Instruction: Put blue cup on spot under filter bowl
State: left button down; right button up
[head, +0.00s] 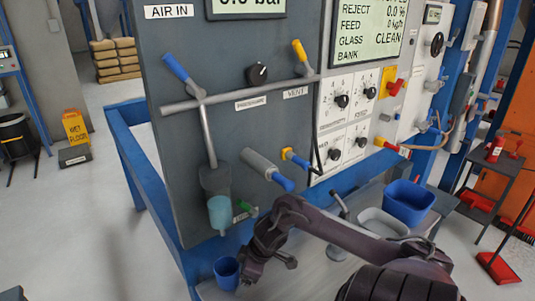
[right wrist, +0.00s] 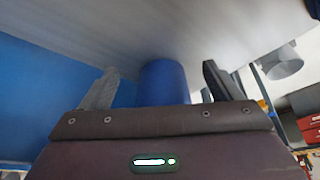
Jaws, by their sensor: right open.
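The blue cup (head: 227,273) stands upright on the grey bench at the bottom of the head view. The filter bowl (head: 219,213), a translucent teal cup-shaped bowl, hangs under a dark housing on the panel, above the cup in the picture. No marked spot can be made out beneath it. My right gripper (head: 262,268) is just right of the cup. In the right wrist view the blue cup (right wrist: 163,84) appears between the two spread fingers of the right gripper (right wrist: 160,78), with gaps on both sides. My left gripper is not in view.
A grey cylinder with a blue end (head: 268,171) and a small green handle (head: 247,208) stick out from the panel near the bowl. A blue bin (head: 408,203) and a pale tray (head: 381,225) are on the bench at right, beyond my right arm.

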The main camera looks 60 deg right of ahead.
jog(key=s+d, duration=0.1)
jog(key=s, duration=0.1)
jog(key=s+d, duration=0.1)
jog(key=s, duration=0.1)
jog(key=s+d, duration=0.1)
jog(key=s, duration=0.1)
jog(key=shift+s, duration=0.1)
dwell(0.6)
